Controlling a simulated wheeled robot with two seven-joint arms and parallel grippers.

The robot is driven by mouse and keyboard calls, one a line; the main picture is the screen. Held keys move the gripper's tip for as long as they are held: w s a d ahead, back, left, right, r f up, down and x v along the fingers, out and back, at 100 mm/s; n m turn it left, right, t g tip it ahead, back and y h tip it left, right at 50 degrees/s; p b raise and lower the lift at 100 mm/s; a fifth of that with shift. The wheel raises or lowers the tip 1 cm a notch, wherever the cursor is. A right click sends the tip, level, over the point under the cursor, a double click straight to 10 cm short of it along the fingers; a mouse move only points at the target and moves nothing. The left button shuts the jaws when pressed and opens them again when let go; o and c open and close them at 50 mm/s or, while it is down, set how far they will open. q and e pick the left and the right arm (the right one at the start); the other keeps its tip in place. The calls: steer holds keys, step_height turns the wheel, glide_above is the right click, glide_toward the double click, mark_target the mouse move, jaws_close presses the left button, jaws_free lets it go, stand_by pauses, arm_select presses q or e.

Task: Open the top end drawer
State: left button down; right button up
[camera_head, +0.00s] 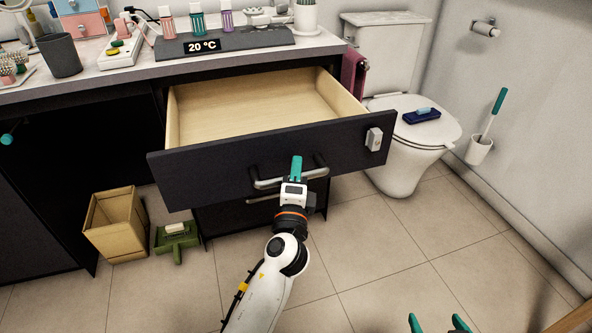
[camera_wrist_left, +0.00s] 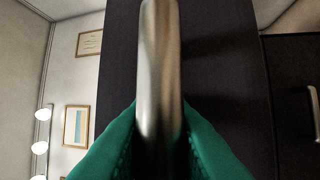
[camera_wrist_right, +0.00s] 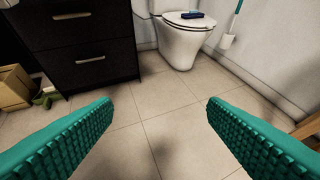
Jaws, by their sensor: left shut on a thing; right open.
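The top end drawer (camera_head: 220,172) is pulled well out of the dark vanity, and its pale wooden inside (camera_head: 250,110) is empty. Its metal bar handle (camera_head: 265,183) is on the dark front. My left gripper (camera_head: 296,172) is shut on this handle; in the left wrist view the bar (camera_wrist_left: 160,80) lies between the teal fingers. My right gripper (camera_head: 440,325) is open and empty, low at the bottom right over the floor. Its spread teal fingers also show in the right wrist view (camera_wrist_right: 160,125).
A toilet (camera_head: 405,160) with a dark blue item (camera_head: 421,117) on its lid stands right of the drawer. A cardboard box (camera_head: 115,225) and a green dustpan (camera_head: 177,240) are on the floor at left. Bottles and a display tray (camera_head: 225,42) crowd the countertop. The tiled floor at front is clear.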

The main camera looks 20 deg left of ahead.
arm_select(q)
steer(key=c, duration=1.3)
jaws_free()
steer(key=shift+s+f, duration=0.2)
steer(key=shift+s, duration=0.25)
steer(key=b+v, duration=0.1)
steer(key=v, duration=1)
steer(key=shift+b, duration=0.35)
arm_select(e)
steer(key=w+a+r+t+y, duration=0.1)
steer(key=w+r+t, duration=0.2)
steer(key=r+t, duration=0.1)
steer(key=shift+a+r, duration=0.3)
steer(key=shift+r, duration=0.45)
